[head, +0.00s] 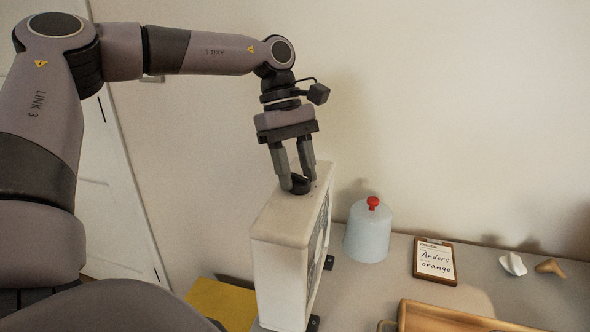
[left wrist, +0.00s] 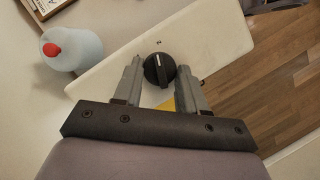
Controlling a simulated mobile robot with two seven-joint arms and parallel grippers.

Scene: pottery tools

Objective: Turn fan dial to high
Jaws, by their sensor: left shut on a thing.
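The fan is a white box (head: 283,215) standing upright on the grey table, its dark grille facing right. Its black dial (head: 300,186) is on the top face. In the left wrist view the dial (left wrist: 159,70) is a round black knob with a white pointer line, and a small dark mark sits on the white top (left wrist: 215,38) near it. My left gripper (head: 297,182) points down from above, with its fingers shut on the dial, one on each side. The left wrist view also shows the fingers (left wrist: 158,80) around the dial. My right gripper is not in view.
A pale blue jar with a red knob (head: 368,232) stands right of the fan. Further right are a framed note (head: 435,261), small white and tan pieces (head: 549,267), and a wooden tray (head: 440,318) at the front. A yellow thing (head: 222,303) lies left of the fan.

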